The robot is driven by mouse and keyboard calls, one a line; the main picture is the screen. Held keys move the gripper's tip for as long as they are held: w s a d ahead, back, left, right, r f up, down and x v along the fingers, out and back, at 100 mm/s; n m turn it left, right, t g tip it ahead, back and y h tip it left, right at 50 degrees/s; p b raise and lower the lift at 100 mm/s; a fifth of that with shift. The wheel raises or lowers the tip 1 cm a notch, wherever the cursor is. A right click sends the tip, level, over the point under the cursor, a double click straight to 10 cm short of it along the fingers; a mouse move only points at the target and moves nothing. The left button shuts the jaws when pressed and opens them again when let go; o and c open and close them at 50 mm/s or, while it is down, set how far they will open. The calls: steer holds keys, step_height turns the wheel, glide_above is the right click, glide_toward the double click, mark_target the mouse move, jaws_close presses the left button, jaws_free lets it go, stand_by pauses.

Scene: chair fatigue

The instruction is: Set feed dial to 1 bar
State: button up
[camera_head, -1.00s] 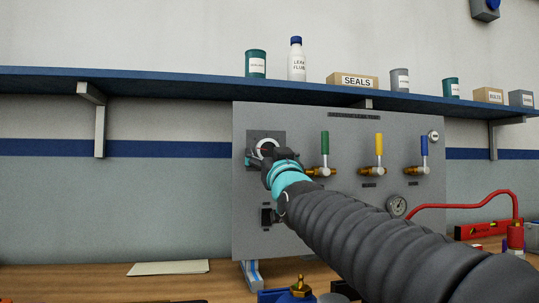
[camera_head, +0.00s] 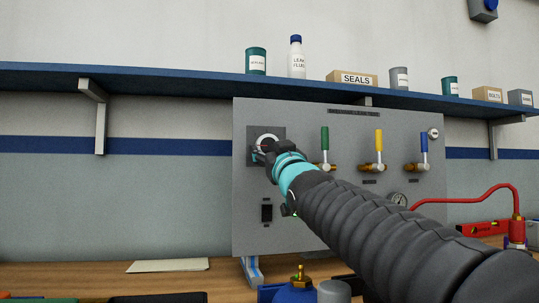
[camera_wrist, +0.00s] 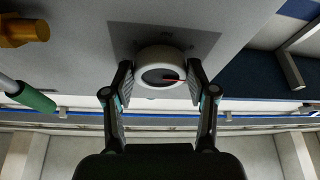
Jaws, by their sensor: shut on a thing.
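The feed dial is a round pale knob with a dark face and a red pointer; it sits on a dark square plate (camera_head: 252,132) at the panel's upper left. In the wrist view the dial (camera_wrist: 160,56) lies between my fingers, its red pointer toward the picture's right. My gripper (camera_wrist: 160,76) is shut on the dial, one finger at each side. In the head view my gripper (camera_head: 262,154) covers the lower part of the dial (camera_head: 267,139). The scale marks are too small to read.
The grey panel (camera_head: 300,125) also carries green (camera_head: 325,140), yellow (camera_head: 379,143) and blue (camera_head: 424,146) valve handles. A black switch (camera_head: 267,211) is below the dial. A gauge (camera_head: 399,198) is partly behind my arm. A blue shelf (camera_head: 180,80) with containers runs above.

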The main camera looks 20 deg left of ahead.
stand_by(0.4)
steer(key=o, duration=1.2)
steer(key=shift+a+n, duration=0.1)
steer(key=shift+n, duration=0.2)
steer(key=shift+c, duration=0.2)
steer(key=v, duration=1.2)
